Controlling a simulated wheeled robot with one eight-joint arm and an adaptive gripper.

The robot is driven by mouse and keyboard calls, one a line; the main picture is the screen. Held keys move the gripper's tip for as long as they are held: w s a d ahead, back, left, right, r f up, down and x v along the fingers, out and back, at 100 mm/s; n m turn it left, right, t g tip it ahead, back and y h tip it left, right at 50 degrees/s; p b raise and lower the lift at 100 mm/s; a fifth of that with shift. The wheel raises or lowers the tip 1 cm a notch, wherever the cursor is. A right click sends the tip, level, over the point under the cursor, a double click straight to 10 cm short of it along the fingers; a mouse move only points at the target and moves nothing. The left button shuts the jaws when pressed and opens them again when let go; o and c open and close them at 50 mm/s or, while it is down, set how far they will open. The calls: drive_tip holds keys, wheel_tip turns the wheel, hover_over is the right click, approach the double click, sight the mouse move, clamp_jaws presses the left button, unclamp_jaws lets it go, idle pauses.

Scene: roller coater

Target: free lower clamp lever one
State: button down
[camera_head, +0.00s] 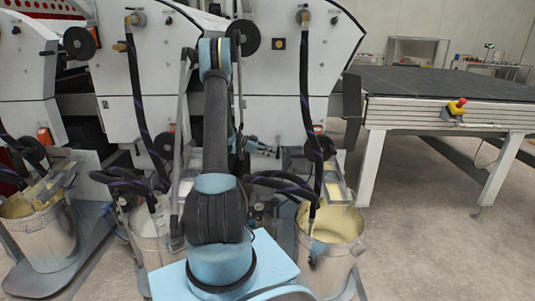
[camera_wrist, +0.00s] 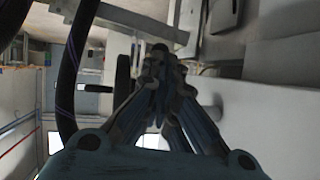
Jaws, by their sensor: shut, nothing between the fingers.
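My gripper (camera_head: 274,152) shows small in the head view, in front of the middle coater's white front, left of a dark handwheel (camera_head: 319,148). In the wrist view my gripper (camera_wrist: 160,58) has its fingers drawn together, shut and empty. A small dark part shows right at the fingertips; I cannot tell whether they touch it. I cannot pick out the lower clamp lever with certainty in either view. My arm hides part of the machine in the head view.
Black hoses (camera_head: 305,75) hang down the machine front; a hose (camera_wrist: 68,75) passes left of the gripper in the wrist view. Open buckets (camera_head: 330,240) stand below the machine. A conveyor table (camera_head: 430,85) stands at the right. The floor at the lower right is clear.

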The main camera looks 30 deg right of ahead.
drive_tip(key=shift+s+d+f, duration=0.15)
drive_tip(key=shift+s+d, duration=0.15)
drive_tip(key=shift+s, duration=0.05)
idle(0.4)
drive_tip(key=w+a, duration=0.3)
drive_tip(key=a, duration=0.3)
drive_tip(key=w+a, duration=0.3)
drive_tip(key=a, duration=0.4)
drive_tip(key=shift+a+f, duration=0.2)
drive_tip(key=s+a+r+n+t+y, duration=0.45)
drive_tip(key=s+a+r+n, duration=0.65)
drive_tip(key=s+a+r, duration=0.45)
drive_tip(key=s+a+f+n+t+y, duration=0.1)
drive_tip(key=s+a+f+n+y, duration=0.1)
drive_tip(key=s+a+n, duration=0.4)
drive_tip(key=s+a+f+n+t+y, duration=0.1)
drive_tip(key=s+a+n+y, duration=0.4)
drive_tip(key=s+a, duration=1)
drive_tip(key=shift+s+a+f+n, duration=0.15)
drive_tip(key=shift+s+f+n, duration=0.65)
drive_tip(key=shift+s, duration=0.35)
